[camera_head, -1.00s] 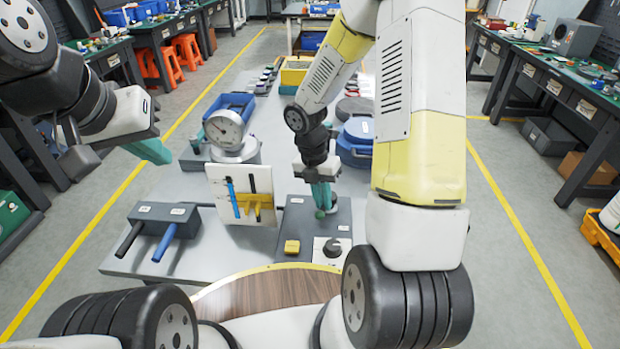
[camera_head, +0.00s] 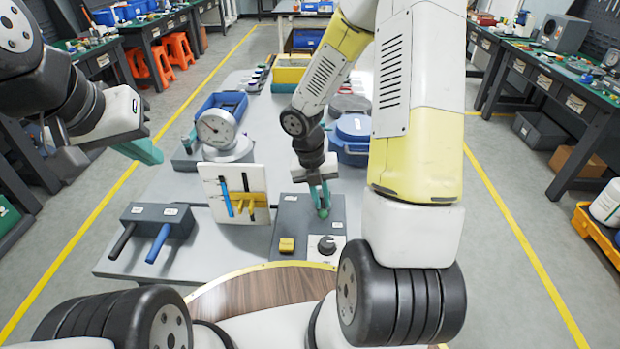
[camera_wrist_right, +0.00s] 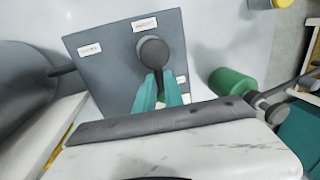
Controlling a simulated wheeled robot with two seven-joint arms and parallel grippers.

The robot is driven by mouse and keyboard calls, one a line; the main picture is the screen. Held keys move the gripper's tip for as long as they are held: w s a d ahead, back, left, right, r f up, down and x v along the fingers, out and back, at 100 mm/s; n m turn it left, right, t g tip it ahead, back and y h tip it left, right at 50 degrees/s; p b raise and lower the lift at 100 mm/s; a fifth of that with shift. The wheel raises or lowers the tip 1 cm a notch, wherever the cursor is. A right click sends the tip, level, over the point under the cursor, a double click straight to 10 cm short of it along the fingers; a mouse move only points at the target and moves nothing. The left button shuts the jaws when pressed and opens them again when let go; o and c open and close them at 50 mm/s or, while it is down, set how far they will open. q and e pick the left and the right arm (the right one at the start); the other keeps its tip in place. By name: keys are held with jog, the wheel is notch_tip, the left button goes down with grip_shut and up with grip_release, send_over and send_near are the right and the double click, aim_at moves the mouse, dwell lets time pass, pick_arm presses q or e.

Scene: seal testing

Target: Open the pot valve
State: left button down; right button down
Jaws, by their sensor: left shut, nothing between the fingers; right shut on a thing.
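My right gripper (camera_head: 321,199) reaches down over a grey control box (camera_head: 290,218) in the head view, with a small dark green round piece (camera_head: 323,213) at its fingertips. In the right wrist view its teal fingers (camera_wrist_right: 159,90) are shut on a dark knob or handle (camera_wrist_right: 153,52) standing on a labelled grey panel (camera_wrist_right: 105,67). The fingers hide part of it. My left gripper (camera_head: 147,151) is shut and empty, in the air left of the table. A blue lidded pot (camera_head: 354,133) stands behind the box, partly hidden by my right arm.
A yellow button (camera_head: 287,245) and black dial (camera_head: 327,245) are at the box's front. Left are a tool board (camera_head: 212,180), a gauge (camera_head: 216,128) and a box with black and blue handles (camera_head: 178,216). A green cylinder (camera_wrist_right: 231,82) lies right of the panel.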

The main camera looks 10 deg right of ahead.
jog(key=c, duration=1.5)
grip_release()
jog(key=shift+o, duration=0.2)
notch_tip(320, 180, up, 8)
jog(key=a, duration=0.1)
jog(key=shift+w+a+f, duration=0.15)
jog(key=shift+w+a, duration=0.05)
jog(key=s+r+m+t+y, duration=0.1)
jog(key=s+r+m+t, duration=0.1)
jog(key=s+r+m, duration=0.2)
jog(key=s+a+r+m+t+y, duration=0.1)
jog(key=s+r+m, duration=0.3)
jog(key=r+m, duration=0.5)
jog(key=s+r+m+t+y, duration=0.2)
jog(key=s+r+m, duration=0.3)
jog(key=m, duration=1.4)
notch_tip(320, 180, up, 3)
jog(key=shift+a+f+t, duration=0.2)
jog(key=shift+a+t, duration=0.05)
jog(key=shift+t, duration=0.65)
